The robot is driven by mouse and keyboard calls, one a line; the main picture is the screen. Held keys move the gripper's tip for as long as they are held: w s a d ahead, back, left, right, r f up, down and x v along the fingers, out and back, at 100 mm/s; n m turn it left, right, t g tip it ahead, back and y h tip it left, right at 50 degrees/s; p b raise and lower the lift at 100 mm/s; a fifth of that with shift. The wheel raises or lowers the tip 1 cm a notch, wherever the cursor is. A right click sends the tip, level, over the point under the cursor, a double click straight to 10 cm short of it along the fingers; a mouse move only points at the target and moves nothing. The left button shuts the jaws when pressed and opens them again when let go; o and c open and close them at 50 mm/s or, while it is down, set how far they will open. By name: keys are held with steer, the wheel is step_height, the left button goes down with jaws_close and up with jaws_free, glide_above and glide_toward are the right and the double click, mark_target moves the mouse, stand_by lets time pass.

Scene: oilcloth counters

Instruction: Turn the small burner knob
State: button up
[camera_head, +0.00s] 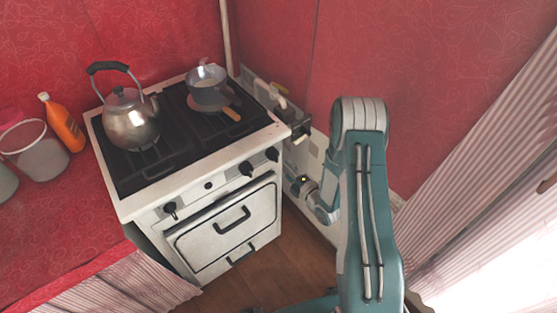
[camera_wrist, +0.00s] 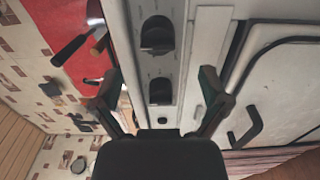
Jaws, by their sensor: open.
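The white stove (camera_head: 205,236) has a row of dark knobs on its front. In the head view these are a left knob (camera_head: 171,211), a tiny round one (camera_head: 208,185), a right-middle knob (camera_head: 246,168) and a rightmost knob (camera_head: 272,155). I cannot tell which is the small burner knob. In the wrist view my gripper (camera_wrist: 160,82) is open and empty, its fingers straddling the knob strip. A dark knob (camera_wrist: 161,91) shows between them, another knob (camera_wrist: 156,35) beyond the tips. Contact is not visible. In the head view, the fingers are not clear.
A metal kettle (camera_head: 132,120) and a small pot (camera_head: 209,90) stand on the stovetop. An oven door handle (camera_head: 232,219) sticks out below the knobs. The red counter (camera_head: 55,215) with an orange bottle (camera_head: 62,124) is left. Wooden floor (camera_head: 265,285) lies open in front.

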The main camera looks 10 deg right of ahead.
steer(key=v, duration=0.4)
steer(key=shift+s, duration=0.2)
steer(key=w+d+r+m+g+h, duration=0.1)
steer(key=w+r+m+g+h, duration=0.3)
steer(key=r, duration=0.7)
steer(key=s+d+r+m+g+h, duration=0.1)
steer(key=s+r+m+h, duration=0.2)
steer(key=r+m, duration=0.5)
steer(key=s+a+r+m+g, duration=0.2)
steer(key=s+r+m, duration=0.1)
steer(key=s, duration=0.5)
steer(key=s+a+r+m+g, duration=0.2)
steer(key=s+r+m, duration=0.2)
steer(key=s, duration=0.5)
steer(key=s+a+r+m+g, duration=0.1)
steer(key=s+a+r+m, duration=0.1)
steer(key=s+r, duration=0.4)
steer(key=s+m, duration=0.1)
steer(key=s, duration=0.2)
steer(key=shift+m+g, duration=0.3)
steer(key=shift+g, duration=0.1)
